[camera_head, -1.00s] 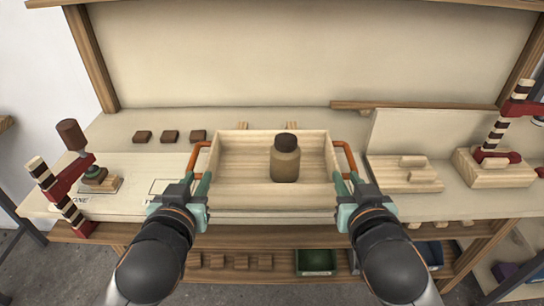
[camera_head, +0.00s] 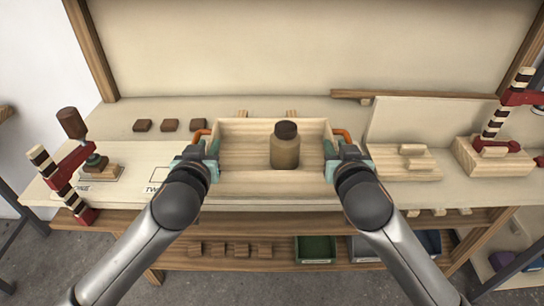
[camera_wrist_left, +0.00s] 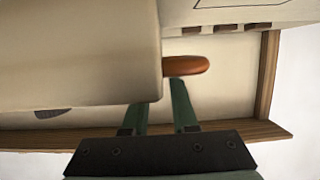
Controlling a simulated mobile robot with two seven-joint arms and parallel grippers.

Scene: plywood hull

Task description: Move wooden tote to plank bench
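The wooden tote (camera_head: 230,184) is a shallow, pale open box with orange handles at its sides. It stands level on the pale bench top (camera_head: 110,160), with a brown jar (camera_head: 285,150) inside. My left gripper (camera_head: 200,155) is at the tote's left handle (camera_head: 200,134), and my right gripper (camera_head: 342,155) is at the right handle (camera_head: 341,134). In the left wrist view the tote's wall (camera_wrist_left: 80,60) hides part of one finger; the left fingers (camera_wrist_left: 170,95) are apart near the orange handle. The right fingers cannot be made out. I cannot tell which surface is the plank bench.
Red striped clamps stand at the left (camera_head: 65,185) and right (camera_head: 500,120). Small dark blocks (camera_head: 170,125) lie behind left. Pale wooden blocks (camera_head: 400,165) lie right of the tote. A lower shelf (camera_head: 270,220) holds brown blocks and a green bin (camera_head: 315,249).

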